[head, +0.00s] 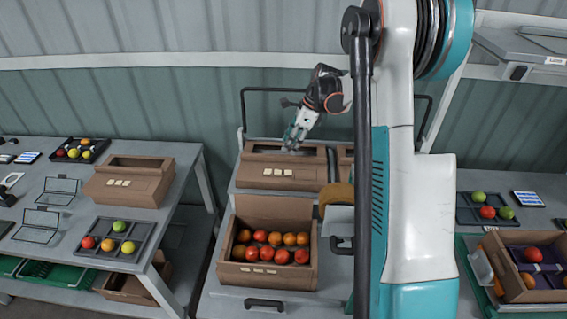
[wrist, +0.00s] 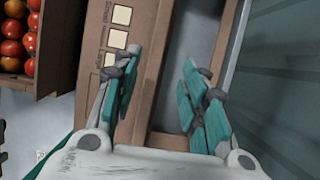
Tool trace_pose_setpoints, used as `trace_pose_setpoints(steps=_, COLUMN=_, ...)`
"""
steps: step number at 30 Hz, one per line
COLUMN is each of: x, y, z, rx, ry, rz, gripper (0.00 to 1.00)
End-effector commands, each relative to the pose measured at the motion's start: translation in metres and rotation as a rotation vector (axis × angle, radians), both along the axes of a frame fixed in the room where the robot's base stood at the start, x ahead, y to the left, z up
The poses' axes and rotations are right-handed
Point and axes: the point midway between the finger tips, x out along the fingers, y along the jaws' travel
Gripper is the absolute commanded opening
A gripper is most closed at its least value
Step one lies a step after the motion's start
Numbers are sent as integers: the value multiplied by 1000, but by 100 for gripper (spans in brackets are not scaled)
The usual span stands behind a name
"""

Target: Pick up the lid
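A brown cardboard carton (head: 282,184) with several pale labels on its front stands on the rear level of the middle cart. Its top has a grey-looking opening along the back. In the wrist view the carton (wrist: 130,30) fills the middle. I cannot make out a separate lid with certainty; the brown panel beside the opening may be it. My gripper (head: 294,140) is above the carton, pointing down. In the wrist view my gripper (wrist: 160,65) is open and empty, one teal finger over the brown panel, the other over the opening. Contact cannot be told.
An open carton of tomatoes (head: 266,283) stands in front, lower down. The left table (head: 75,255) holds another brown carton (head: 126,190), black trays and small devices. A tray (head: 487,219) and a carton (head: 520,283) are at right. A corrugated wall closes the back.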

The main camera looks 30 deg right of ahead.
Motion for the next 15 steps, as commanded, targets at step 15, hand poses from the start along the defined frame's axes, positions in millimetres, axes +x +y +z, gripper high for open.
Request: trace_pose_setpoints(steps=15, x=7, y=20, z=-48, rx=0, ry=0, rz=1, gripper=40)
